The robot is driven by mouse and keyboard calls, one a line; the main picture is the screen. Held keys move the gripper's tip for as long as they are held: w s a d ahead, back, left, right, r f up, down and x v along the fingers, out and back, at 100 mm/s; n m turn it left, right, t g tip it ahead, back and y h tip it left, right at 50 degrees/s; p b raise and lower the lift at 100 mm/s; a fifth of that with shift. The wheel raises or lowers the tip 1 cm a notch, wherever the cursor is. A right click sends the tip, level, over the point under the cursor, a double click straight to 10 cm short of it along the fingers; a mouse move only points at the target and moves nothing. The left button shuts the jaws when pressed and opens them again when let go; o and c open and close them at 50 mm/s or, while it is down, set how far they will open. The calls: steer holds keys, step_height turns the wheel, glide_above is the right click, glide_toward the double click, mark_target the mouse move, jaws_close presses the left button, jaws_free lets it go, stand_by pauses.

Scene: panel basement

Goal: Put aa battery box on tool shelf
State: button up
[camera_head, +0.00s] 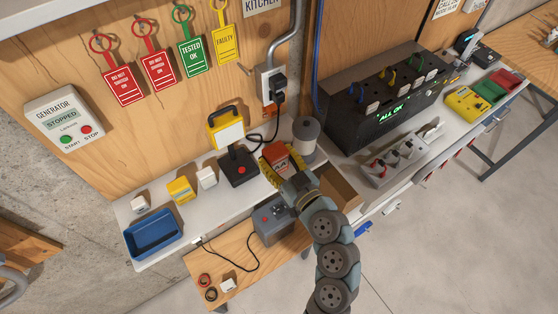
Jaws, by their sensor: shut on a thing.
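The AA battery box (277,156) is a small red-orange box with pale lettering, right of centre in the head view. My gripper (280,165) has yellow fingers and is shut on the box. The box appears to be over the white shelf (222,208); whether it touches the surface cannot be told. My arm reaches up to it from the lower right and hides part of the bench behind. Which surface is the tool shelf is not labelled in view.
A black box with a red button (238,167) and a yellow work lamp (226,128) stand left of the gripper. A grey spool (306,136) is close on the right. A blue tray (153,234) sits at the left end. A grey box (270,220) stands below.

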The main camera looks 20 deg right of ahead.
mark_target(279, 162)
steer(key=shift+w+d+f, duration=0.35)
steer(key=shift+d+f, duration=0.05)
steer(key=shift+f, duration=0.2)
steer(key=shift+w+d+f, duration=0.35)
steer(key=shift+f, duration=1.8)
steer(key=shift+f, duration=0.2)
steer(key=o, duration=1.2)
steer(key=shift+w, duration=0.1)
steer(key=shift+r, duration=0.2)
steer(key=s+d+b, duration=0.1)
steer(key=s+b, duration=0.2)
steer(key=s, duration=0.9)
steer(key=shift+d, duration=0.4)
